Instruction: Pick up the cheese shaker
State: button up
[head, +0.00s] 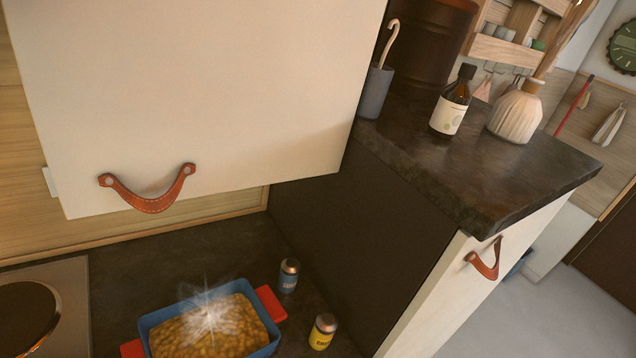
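Two small shakers with metal tops stand upright on the dark counter in the head view. One has a yellow body (322,333) and the other has a blue body (288,277). Their labels are too small to read surely, so I cannot tell for certain which is the cheese shaker; yellow suggests the nearer one. Both stand just right of a blue baking dish, apart from each other. My gripper is not in view.
The blue baking dish (263,304) with red handles holds browned food, with a white sparkle above it. A cream cabinet (200,90) with a leather pull overhangs the counter. A dark raised worktop (430,170) at right bears a bottle (450,115) and vase (515,112).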

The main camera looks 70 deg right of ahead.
aim_at(325, 327)
jog(key=z, duration=1.7)
jog(key=k, duration=0.6)
jog(key=u, duration=0.55)
jog(key=k, duration=0.95)
jog(key=u, duration=3.65)
jog(key=i, duration=0.1)
jog(key=z, duration=2.7)
jog(key=i, duration=1.25)
jog(key=z, duration=0.7)
jog(key=i, duration=0.45)
jog(key=z, duration=0.3)
